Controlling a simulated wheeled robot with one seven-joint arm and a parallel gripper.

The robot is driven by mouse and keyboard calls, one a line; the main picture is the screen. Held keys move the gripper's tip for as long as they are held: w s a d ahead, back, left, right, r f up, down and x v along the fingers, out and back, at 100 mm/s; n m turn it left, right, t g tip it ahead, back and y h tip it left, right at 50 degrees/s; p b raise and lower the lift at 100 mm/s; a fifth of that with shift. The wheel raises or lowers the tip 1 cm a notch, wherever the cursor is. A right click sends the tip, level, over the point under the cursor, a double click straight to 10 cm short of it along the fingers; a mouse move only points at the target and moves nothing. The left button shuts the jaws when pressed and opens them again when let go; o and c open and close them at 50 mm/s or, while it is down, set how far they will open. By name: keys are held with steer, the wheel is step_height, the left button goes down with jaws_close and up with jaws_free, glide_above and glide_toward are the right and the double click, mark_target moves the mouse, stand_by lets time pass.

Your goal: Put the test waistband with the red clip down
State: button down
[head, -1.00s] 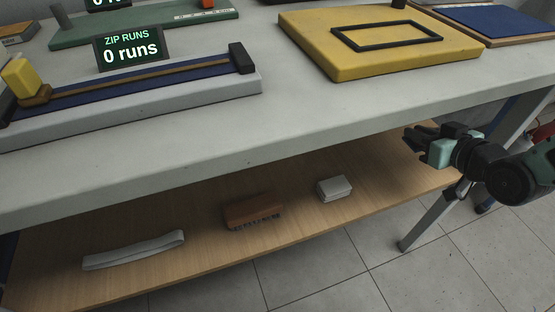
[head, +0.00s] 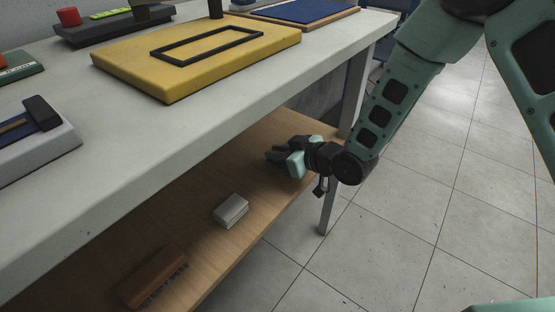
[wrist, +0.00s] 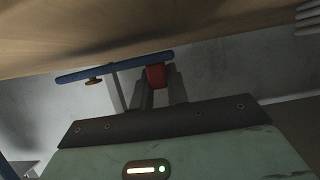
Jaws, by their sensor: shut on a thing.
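The test waistband (wrist: 100,73) shows in the wrist view as a dark blue strip with a brass-brown button, and its red clip (wrist: 156,77) is at its right part. My gripper (head: 273,157) is shut on the red clip, with a finger on each side of it in the wrist view. In the head view my gripper is over the right end of the wooden lower shelf (head: 215,168), below the table top. I cannot make out the waistband in the head view. Whether it touches the shelf is unclear.
On the shelf, a small white block (head: 231,211) lies left of my gripper, and a brown brush (head: 153,277) is farther left. The grey table top (head: 215,105) overhangs the shelf. A table leg (head: 333,205) stands close by my wrist. The shelf near the gripper looks bare.

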steer(key=shift+f, duration=0.85)
steer(key=c, duration=1.4)
jaws_free()
steer(key=shift+f, duration=0.15)
steer(key=shift+o, duration=0.2)
